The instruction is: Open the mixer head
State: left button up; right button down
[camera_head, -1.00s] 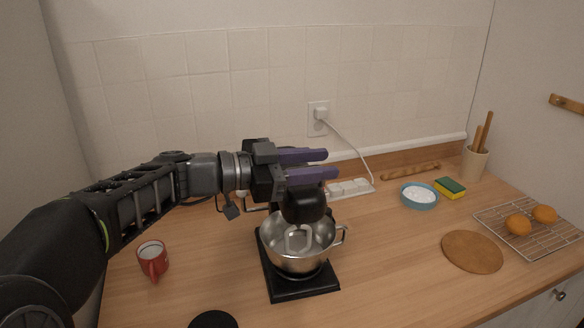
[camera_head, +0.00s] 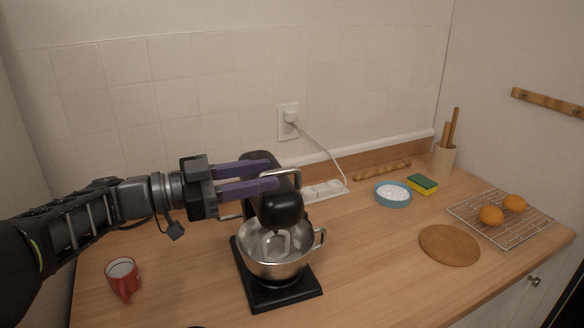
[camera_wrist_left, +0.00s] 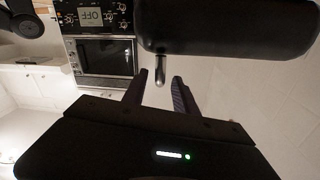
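The black stand mixer has its rounded head (camera_head: 281,208) lowered over a steel bowl (camera_head: 272,262), with the beater (camera_head: 276,242) inside the bowl. My left gripper (camera_head: 279,175) is open and empty, its two purple fingers apart, reaching in from the left at the mixer head. In the left wrist view the dark mixer head (camera_wrist_left: 235,28) fills the top. A short rod (camera_wrist_left: 160,70) hangs from it, appearing between the open fingertips (camera_wrist_left: 159,82); contact cannot be told. The fingers partly hide the mixer's upper body. My right gripper is not in view.
A red mug (camera_head: 123,281) stands left of the mixer. A power strip (camera_head: 323,190) lies behind it. To the right are a blue bowl (camera_head: 393,203), a sponge (camera_head: 422,183), a round board (camera_head: 449,246) and a rack (camera_head: 512,235) with oranges. The front counter is mostly clear.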

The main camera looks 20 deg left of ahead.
aim_at(292, 170)
pick_arm(q)
jog(key=p+x, duration=0.1)
jog(key=x, duration=0.4)
jog(key=shift+w+d+r+p, duration=0.1)
jog(key=shift+p, duration=0.25)
jog(key=shift+w+d, duration=0.4)
jog(key=shift+d, duration=0.05)
grip_shut()
dwell(0.7)
